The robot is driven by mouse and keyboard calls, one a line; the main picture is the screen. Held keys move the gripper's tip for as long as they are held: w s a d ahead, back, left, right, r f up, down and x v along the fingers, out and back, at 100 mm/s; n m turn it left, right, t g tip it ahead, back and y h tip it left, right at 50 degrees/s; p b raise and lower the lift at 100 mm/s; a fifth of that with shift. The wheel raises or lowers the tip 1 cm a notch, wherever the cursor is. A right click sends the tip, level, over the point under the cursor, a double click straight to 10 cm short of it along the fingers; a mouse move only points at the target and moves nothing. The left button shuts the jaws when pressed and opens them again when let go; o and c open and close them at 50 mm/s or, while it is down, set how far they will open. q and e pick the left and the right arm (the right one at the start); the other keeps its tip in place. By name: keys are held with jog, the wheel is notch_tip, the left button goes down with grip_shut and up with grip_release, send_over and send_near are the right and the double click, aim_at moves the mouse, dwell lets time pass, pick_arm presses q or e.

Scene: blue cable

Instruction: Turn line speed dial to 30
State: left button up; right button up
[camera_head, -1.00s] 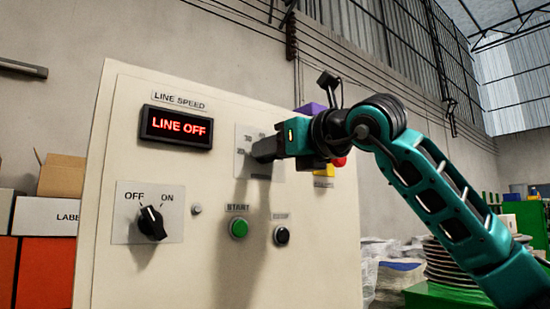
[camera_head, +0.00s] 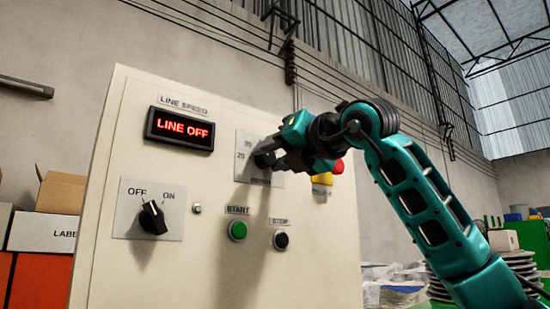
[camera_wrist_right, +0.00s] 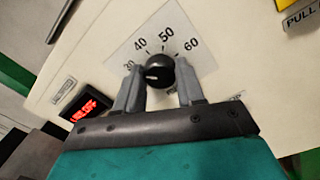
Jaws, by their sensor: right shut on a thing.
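The line speed dial is a round black knob (camera_wrist_right: 160,72) on a white scale plate, with the numbers 40, 50 and 60 readable in the right wrist view and a partly hidden number at the left. A pale mark on the knob points toward the left, near that number. My right gripper (camera_wrist_right: 158,84) is shut on the knob, one grey finger on each side. In the head view the right gripper (camera_head: 266,158) covers most of the dial and its plate (camera_head: 243,172). The display (camera_head: 180,129) reads LINE OFF in red. My left gripper is not in view.
The off/on switch (camera_head: 152,217) is turned toward ON. A green start button (camera_head: 238,230) and a black stop button (camera_head: 281,240) sit below the dial. A red and yellow button (camera_head: 326,179) is right of the gripper. Boxes (camera_head: 48,232) stand at the left.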

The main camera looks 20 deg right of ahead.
dwell(0.4)
jog(key=o, duration=1)
jog(key=shift+o, duration=0.2)
pick_arm(q)
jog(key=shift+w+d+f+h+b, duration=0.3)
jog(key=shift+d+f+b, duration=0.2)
jog(key=shift+b, duration=0.75)
pick_arm(e)
jog(key=v, duration=1.3)
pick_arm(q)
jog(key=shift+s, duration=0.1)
